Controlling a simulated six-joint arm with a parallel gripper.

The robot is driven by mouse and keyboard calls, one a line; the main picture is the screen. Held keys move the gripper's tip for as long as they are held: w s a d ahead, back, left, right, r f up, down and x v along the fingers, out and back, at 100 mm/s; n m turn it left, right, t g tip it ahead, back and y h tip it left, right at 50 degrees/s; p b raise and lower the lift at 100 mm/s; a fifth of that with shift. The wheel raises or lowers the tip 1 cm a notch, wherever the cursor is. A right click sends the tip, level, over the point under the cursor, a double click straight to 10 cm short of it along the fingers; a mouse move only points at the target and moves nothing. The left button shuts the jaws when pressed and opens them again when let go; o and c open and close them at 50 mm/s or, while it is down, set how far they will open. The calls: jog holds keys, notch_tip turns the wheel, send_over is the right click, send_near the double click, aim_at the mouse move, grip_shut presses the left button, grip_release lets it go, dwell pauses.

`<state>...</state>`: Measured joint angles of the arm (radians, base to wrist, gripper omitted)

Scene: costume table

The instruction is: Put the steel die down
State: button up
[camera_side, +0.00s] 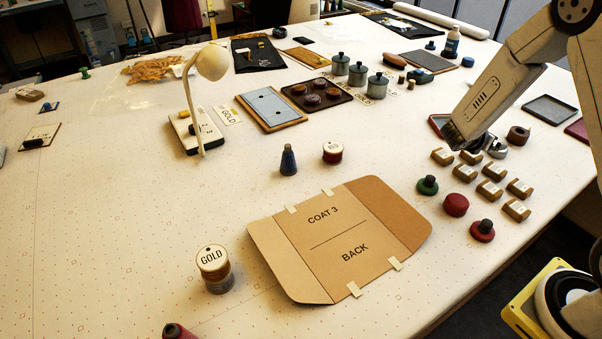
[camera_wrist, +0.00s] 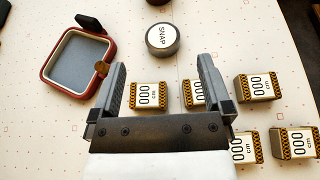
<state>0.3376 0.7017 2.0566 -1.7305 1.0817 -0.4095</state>
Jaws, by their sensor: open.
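A round grey metal piece with a white top marked SNAP (camera_wrist: 162,38), which looks like the steel die, stands on the table. In the wrist view it is just beyond my fingertips, with nothing gripping it. In the side view it seems to be the grey piece (camera_side: 498,150) right of my gripper, partly hidden. My gripper (camera_wrist: 163,72) is open, with both fingers apart and nothing held between them. In the side view it is low over the table (camera_side: 467,148), and its fingertips are hard to make out there.
Several small boxes marked 000 cm (camera_wrist: 148,96) lie close under and right of my fingers. A red-rimmed tray (camera_wrist: 50,80) with a grey lining is at left. A folded card marked COAT 3 BACK (camera_side: 335,235) and a red pincushion-like piece (camera_side: 455,204) lie nearer the front.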

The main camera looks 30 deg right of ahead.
jog(key=shift+v, duration=1.4)
jog(key=shift+s, duration=0.1)
jog(key=s+a+m+y, duration=0.1)
jog(key=s+a+m+g+y, duration=0.1)
jog(key=a, duration=0.1)
jog(key=s+a+m+y, duration=0.1)
jog(key=a+m, duration=0.1)
jog(key=shift+s+a+f, duration=0.15)
jog(key=shift+s+f, duration=0.1)
jog(key=shift+f, duration=0.05)
jog(key=s+a+m+y, duration=0.1)
jog(key=a, duration=0.1)
jog(key=s+a+m+y, duration=0.1)
jog(key=a+m+y, duration=0.1)
jog(key=a, duration=0.1)
jog(key=s+a+m+y, duration=0.1)
jog(key=a+m, duration=0.1)
jog(key=a, duration=0.1)
jog(key=shift+a+f+y, duration=0.15)
jog(key=shift+f+y, duration=0.1)
jog(key=shift+y, duration=0.05)
jog(key=shift+s+a+r+m+t+y, duration=0.2)
jog(key=shift+a+r+m+t+y, duration=0.55)
jog(key=shift+a+m, duration=1.1)
jog(key=shift+s+a+r+m+t+y, duration=0.15)
jog(key=shift+a+m+t+y, duration=0.3)
jog(key=shift+a+m+y, duration=1.35)
jog(key=shift+s+a+r+m+t+y, duration=0.2)
jog(key=shift+a+r+m+t+y, duration=0.4)
jog(key=shift+a, duration=2.15)
